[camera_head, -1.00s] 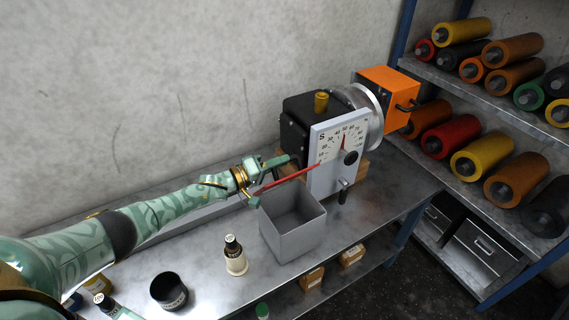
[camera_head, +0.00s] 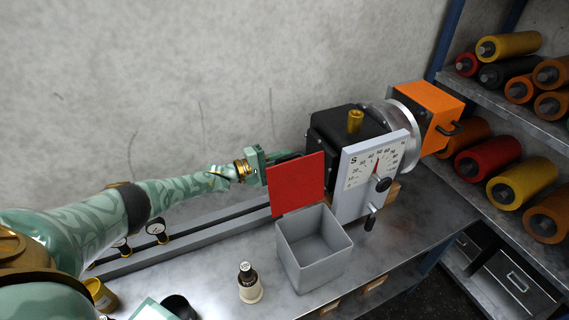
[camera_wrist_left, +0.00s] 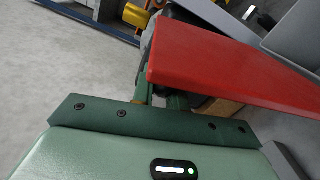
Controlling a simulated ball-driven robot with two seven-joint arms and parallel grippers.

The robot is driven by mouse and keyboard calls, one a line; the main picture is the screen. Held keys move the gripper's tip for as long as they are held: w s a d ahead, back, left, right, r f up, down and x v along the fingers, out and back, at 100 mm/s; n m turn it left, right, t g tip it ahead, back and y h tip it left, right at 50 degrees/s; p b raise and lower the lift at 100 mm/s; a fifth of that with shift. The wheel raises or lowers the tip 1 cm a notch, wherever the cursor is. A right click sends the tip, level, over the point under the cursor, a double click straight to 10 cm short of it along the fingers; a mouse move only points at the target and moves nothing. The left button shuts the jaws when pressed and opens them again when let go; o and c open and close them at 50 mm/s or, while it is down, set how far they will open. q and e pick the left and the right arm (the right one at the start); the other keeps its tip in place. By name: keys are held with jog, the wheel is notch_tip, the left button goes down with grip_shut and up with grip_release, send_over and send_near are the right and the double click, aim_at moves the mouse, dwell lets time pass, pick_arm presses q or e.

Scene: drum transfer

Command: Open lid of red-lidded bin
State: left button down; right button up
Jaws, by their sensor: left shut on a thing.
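The bin (camera_head: 312,268) is a grey open-topped box on the metal bench, and its inside looks empty. Its red lid (camera_head: 297,184) stands about upright along the bin's back left edge, clear of the opening. My left gripper (camera_head: 266,160) is at the lid's upper left edge, shut on the lid; its fingertips are partly hidden behind it. In the left wrist view the red lid (camera_wrist_left: 225,70) stretches right from the fingers. My right gripper is not in view.
A machine with a white dial plate (camera_head: 368,178) stands just right of the bin. A small bottle (camera_head: 249,284) stands left of the bin. A rail (camera_head: 190,230) runs behind, and a shelf of coloured rollers (camera_head: 495,180) is at the right.

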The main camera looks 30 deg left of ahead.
pick_arm(q)
jog(key=shift+w+a+f+b, duration=0.35)
jog(key=shift+a+f+b, duration=0.05)
jog(key=shift+a+f, duration=0.15)
jog(key=c, duration=1.4)
grip_release()
jog(key=v, duration=1.6)
jog(key=shift+a, duration=0.15)
jog(key=shift+s, duration=0.1)
